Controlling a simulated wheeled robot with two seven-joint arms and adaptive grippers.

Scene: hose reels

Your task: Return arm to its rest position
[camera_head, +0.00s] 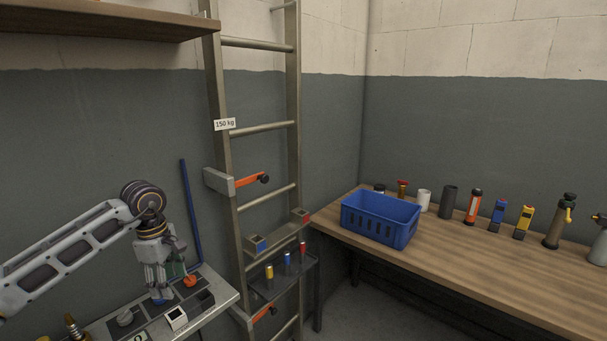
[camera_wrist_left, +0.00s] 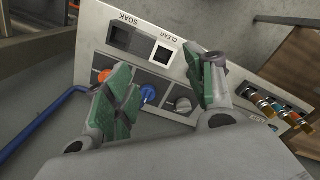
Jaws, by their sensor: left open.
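My left arm (camera_head: 75,252) comes in from the left in the head view. My left gripper (camera_head: 160,285) points down over a grey control panel (camera_head: 222,290) at the lower left. In the left wrist view the green-padded fingers of my left gripper (camera_wrist_left: 158,65) are spread apart with nothing held between them. A blue knob (camera_wrist_left: 147,93) on the panel shows between the fingers, and a grey knob (camera_wrist_left: 183,105) sits to its right. Whether the gripper touches the blue knob is unclear. My right gripper is out of view.
An orange knob (camera_head: 190,281) and a white-framed square (camera_head: 176,317) are on the panel. A blue pipe (camera_head: 189,210) rises behind it. A ladder (camera_head: 222,110) stands to the right, beside a wooden bench (camera_head: 470,262) with a blue crate (camera_head: 381,219). A shelf (camera_head: 100,22) is above.

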